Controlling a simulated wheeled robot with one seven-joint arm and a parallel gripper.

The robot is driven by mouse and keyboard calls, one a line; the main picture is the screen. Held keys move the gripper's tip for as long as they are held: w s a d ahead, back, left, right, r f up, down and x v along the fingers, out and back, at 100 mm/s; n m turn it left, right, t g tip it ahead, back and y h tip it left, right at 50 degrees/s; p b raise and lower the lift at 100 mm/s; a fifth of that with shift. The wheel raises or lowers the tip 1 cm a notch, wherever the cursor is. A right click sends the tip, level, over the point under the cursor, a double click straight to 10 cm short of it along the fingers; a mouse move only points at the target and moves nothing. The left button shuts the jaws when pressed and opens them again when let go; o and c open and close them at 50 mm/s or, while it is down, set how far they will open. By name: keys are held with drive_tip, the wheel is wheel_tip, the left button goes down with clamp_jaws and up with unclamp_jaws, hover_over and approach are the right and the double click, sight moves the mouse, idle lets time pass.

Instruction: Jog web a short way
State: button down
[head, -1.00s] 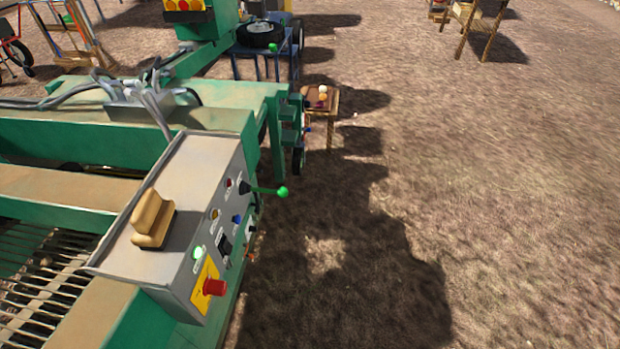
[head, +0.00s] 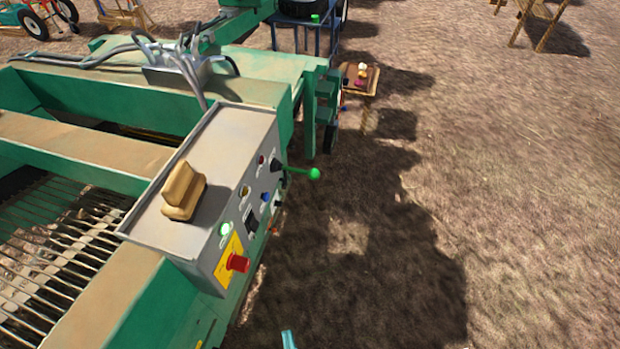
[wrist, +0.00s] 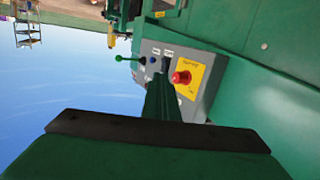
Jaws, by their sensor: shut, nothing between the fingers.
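A grey control box (head: 203,190) sits on the green machine. Its side panel carries a red mushroom button (head: 238,263) on a yellow plate, a lit green button (head: 225,229), a black switch (head: 252,218), a blue button (head: 265,197) and a lever with a green knob (head: 314,174). The slatted bar web (head: 55,260) lies at lower left. In the wrist view my gripper (wrist: 160,88) is shut and empty, pointing toward the panel (wrist: 205,90); it hides part of the controls. The red button (wrist: 181,77) and green-knobbed lever (wrist: 119,58) show there. Contact cannot be told.
A tan wooden-looking block (head: 184,191) sits on top of the control box. A small table (head: 361,82) with items stands beyond the machine. Green beams (head: 100,90) and cables (head: 190,62) lie behind the box. Bare ground to the right is open.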

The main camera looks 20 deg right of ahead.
sight(306, 171)
drive_tip(key=w+d+r+m+t+h, duration=0.1)
drive_tip(key=w+d+h, duration=0.2)
drive_tip(key=w, duration=0.7)
drive_tip(key=w+d+r+m+t+h, duration=0.1)
drive_tip(key=w+d+h, duration=0.3)
drive_tip(key=w, duration=0.6)
drive_tip(key=w+d+r+m+t+h, duration=0.1)
drive_tip(key=w+d, duration=0.4)
drive_tip(key=w, duration=0.5)
wheel_tip(306, 171, up, 2)
drive_tip(key=t+h, duration=0.1)
drive_tip(key=h, duration=0.1)
drive_tip(key=shift+w+h, duration=0.25)
drive_tip(key=shift+h, duration=0.05)
drive_tip(key=x, duration=1)
drive_tip(key=shift+w+d+f+t, duration=0.1)
drive_tip(key=shift+d+f+t, duration=0.05)
drive_tip(key=shift+f, duration=0.75)
drive_tip(key=shift+w+d+f+t, duration=0.1)
drive_tip(key=shift+d+f+t, duration=0.05)
drive_tip(key=shift+f, duration=0.7)
drive_tip(key=shift+d, duration=0.15)
